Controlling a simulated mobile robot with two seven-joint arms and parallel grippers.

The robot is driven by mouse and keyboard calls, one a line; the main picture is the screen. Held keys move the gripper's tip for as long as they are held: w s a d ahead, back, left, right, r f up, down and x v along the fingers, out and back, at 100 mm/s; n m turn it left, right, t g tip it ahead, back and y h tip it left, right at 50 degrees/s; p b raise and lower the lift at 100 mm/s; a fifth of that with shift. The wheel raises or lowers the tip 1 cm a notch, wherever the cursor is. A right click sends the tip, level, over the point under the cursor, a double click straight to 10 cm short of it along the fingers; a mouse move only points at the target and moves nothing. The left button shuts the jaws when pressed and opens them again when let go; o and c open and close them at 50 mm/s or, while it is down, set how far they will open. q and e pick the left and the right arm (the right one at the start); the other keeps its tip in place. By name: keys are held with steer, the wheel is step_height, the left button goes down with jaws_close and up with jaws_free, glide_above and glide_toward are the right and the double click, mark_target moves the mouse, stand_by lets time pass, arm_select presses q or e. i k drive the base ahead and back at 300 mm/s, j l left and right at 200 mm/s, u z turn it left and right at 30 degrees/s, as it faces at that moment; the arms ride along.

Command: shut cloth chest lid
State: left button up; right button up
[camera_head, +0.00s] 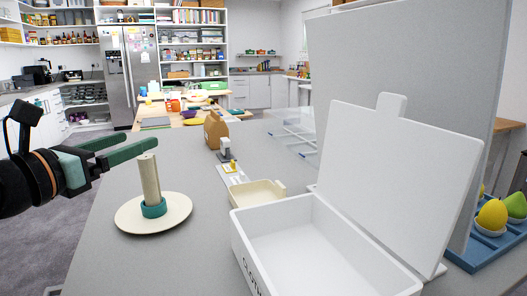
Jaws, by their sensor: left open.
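The white cloth chest (247,257) stands open on the grey table at the front right, with dark lettering on its near side. Its inside looks empty. Its white lid (400,160) stands up at the back right, tilted back, with a tab (391,104) at its top edge. My left gripper (150,148) comes in from the left, open and empty, with green fingers. It is well to the left of the chest, above and behind the round plate. My right gripper does not show.
A cream plate (178,211) with an upright roll in a teal ring stands left of the chest. A cream tray (247,193) sits just behind the chest. A tall grey panel (400,50) rises behind the lid. A blue tray (480,252) with fruit lies at right.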

mark_target(406, 182)
steer(key=k, duration=0.95)
